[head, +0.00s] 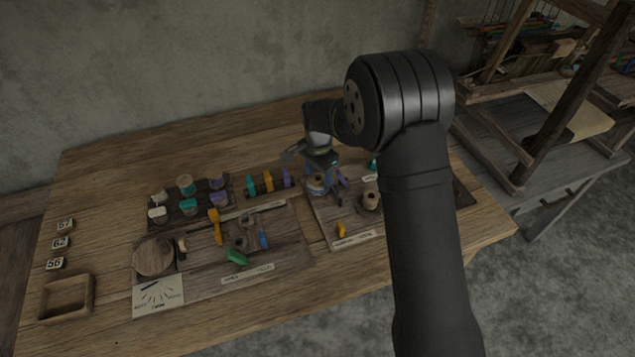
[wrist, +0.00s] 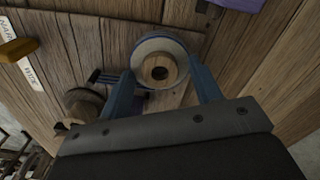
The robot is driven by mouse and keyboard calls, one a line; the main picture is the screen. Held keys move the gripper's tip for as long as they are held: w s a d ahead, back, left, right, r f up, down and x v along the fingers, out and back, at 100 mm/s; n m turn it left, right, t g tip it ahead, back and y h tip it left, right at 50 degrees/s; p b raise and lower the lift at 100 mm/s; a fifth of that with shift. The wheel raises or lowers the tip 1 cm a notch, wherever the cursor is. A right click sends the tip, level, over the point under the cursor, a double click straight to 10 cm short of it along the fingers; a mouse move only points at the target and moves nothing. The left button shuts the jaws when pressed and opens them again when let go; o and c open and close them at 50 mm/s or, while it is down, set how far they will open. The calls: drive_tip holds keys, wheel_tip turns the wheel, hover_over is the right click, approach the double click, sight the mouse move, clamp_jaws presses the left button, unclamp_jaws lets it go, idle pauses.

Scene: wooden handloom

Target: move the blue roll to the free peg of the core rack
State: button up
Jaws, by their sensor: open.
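The blue roll (wrist: 143,52), a pale disc with a blue rim and a wooden core, stands on a wooden board in the wrist view. It also shows below my gripper in the head view (head: 315,188). My gripper (wrist: 164,88) is open, with its two blue fingers on either side of the roll's near part. I cannot tell whether the fingers touch it. In the head view my gripper (head: 320,172) is small and partly covers the roll. No free peg of the core rack can be made out for certain; my arm hides part of the right side.
A brown spool (head: 370,199) stands right of the roll and shows in the wrist view (wrist: 84,102). A yellow piece (head: 341,230) lies nearby. Several coloured spools (head: 188,206) stand on a dark rack at left. A small wooden tray (head: 67,318) sits at front left.

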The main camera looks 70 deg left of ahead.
drive_tip(key=c, duration=0.8)
drive_tip(key=shift+r, duration=2.8)
